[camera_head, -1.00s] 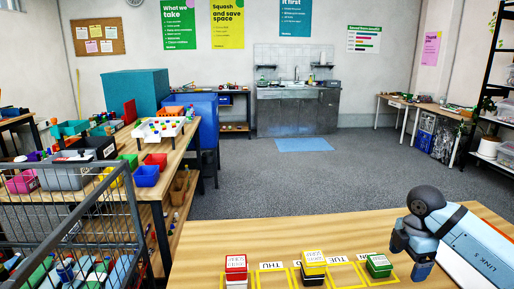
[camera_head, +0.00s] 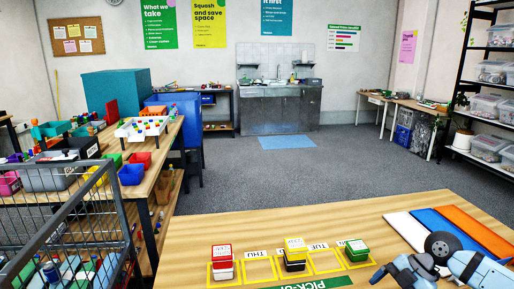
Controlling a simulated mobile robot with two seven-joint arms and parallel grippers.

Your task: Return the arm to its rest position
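My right arm comes in at the lower right, and its gripper (camera_head: 398,272) is low at the front of the wooden table (camera_head: 205,228). I cannot make out whether its fingers are apart. It is to the right of the green-topped box (camera_head: 356,250) and apart from it. A red-and-white box (camera_head: 222,261) stands at the left end of the row of yellow marked squares. My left gripper is not in view.
White, blue and orange strips (camera_head: 470,232) lie on the table at the right. A green sign (camera_head: 318,284) is at the front edge. A metal cage cart (camera_head: 75,225) stands at the left. Grey floor (camera_head: 330,165) beyond the table is clear.

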